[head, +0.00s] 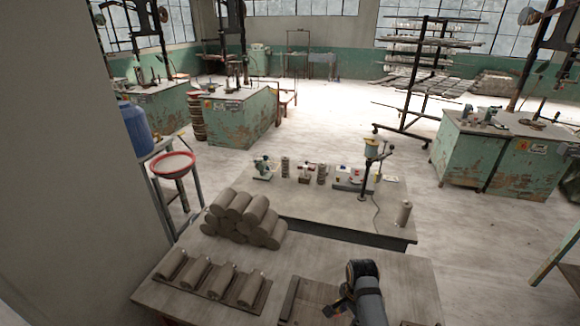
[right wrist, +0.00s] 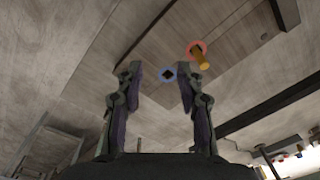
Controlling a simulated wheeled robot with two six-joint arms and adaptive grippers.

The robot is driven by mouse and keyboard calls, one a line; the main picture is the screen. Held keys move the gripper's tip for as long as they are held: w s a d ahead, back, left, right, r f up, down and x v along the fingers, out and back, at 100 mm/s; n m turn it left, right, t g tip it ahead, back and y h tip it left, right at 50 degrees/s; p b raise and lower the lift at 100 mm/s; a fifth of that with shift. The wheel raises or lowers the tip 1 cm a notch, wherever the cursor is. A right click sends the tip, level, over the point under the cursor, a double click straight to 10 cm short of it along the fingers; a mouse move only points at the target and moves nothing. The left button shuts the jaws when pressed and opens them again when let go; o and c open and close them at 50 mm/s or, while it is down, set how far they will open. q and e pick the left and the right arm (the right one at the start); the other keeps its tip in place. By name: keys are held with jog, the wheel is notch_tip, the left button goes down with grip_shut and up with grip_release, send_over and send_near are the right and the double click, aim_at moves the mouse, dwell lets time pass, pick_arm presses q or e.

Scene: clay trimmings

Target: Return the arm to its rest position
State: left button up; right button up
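My right gripper (right wrist: 160,78) is open in the right wrist view, with its two dark fingers apart and nothing between them. A pale wooden surface shows beyond the fingertips. In the head view my right arm (head: 366,285) reaches in at the bottom, over the right part of the front table (head: 215,285), beside a shallow wooden tray (head: 305,292). My left gripper is not in view.
Grey clay cylinders are stacked (head: 243,217) on the front table, and several more lie on a board (head: 212,284). A second table (head: 300,205) behind holds small tools, a stand (head: 366,170) and an upright cylinder (head: 404,213). A wall stands at left.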

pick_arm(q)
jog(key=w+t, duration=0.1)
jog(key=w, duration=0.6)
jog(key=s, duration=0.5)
pick_arm(e)
jog(key=s+d+r+n+t, duration=0.2)
jog(key=s+d+r+n, duration=0.2)
jog(key=s+n, duration=0.35)
jog(key=s+d+r+n+t, duration=0.1)
jog(key=s+d+r+n, duration=0.25)
jog(key=s+n, duration=0.4)
jog(key=s+d+f+m+g+b, duration=0.15)
jog(key=f+b, duration=0.25)
jog(key=f, duration=1.3)
jog(key=s+d+f+b, duration=0.1)
jog(key=s+f+b, duration=0.25)
jog(key=f, duration=1.45)
pick_arm(q)
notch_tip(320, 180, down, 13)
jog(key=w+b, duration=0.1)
jog(key=b, duration=0.4)
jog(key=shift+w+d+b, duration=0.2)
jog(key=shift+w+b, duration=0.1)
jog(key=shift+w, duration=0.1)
pick_arm(e)
jog(key=s+f, duration=1.7)
jog(key=f, duration=0.2)
jog(key=shift+d+f+g+h, duration=0.3)
jog(key=shift+d+g, duration=0.1)
jog(key=shift+g, duration=0.05)
